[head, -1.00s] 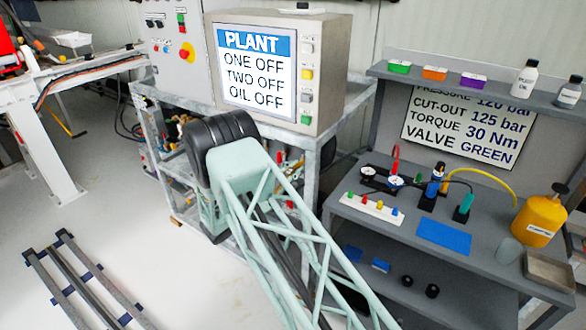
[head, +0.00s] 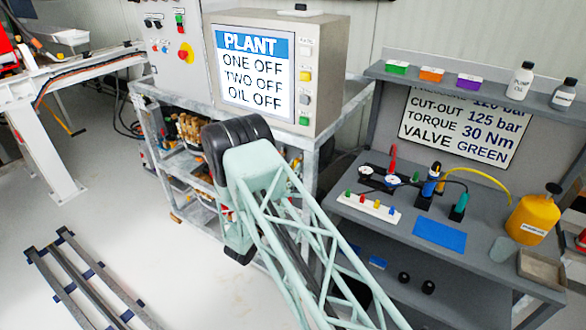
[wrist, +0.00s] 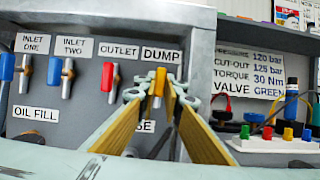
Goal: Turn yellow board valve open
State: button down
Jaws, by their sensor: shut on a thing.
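The board valve under the DUMP label shows in the wrist view, with a narrow yellow handle (wrist: 159,82) that stands close to upright. My gripper (wrist: 155,90) has its two yellow-faced fingers on either side of this handle and is shut on it. The fingertips hide part of the handle's lower end and the valve body. In the head view my pale green arm blocks the line to the board, and neither the gripper nor the yellow handle can be made out.
To the left on the board are a red outlet handle (wrist: 115,76) and two blue inlet handles (wrist: 54,70). A white block with coloured knobs (wrist: 270,138) stands on the bench at right.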

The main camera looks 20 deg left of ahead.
jog(key=shift+n, duration=0.4)
jog(key=c, duration=2.7)
grip_release()
jog(key=shift+c, duration=0.2)
jog(key=shift+m, duration=0.6)
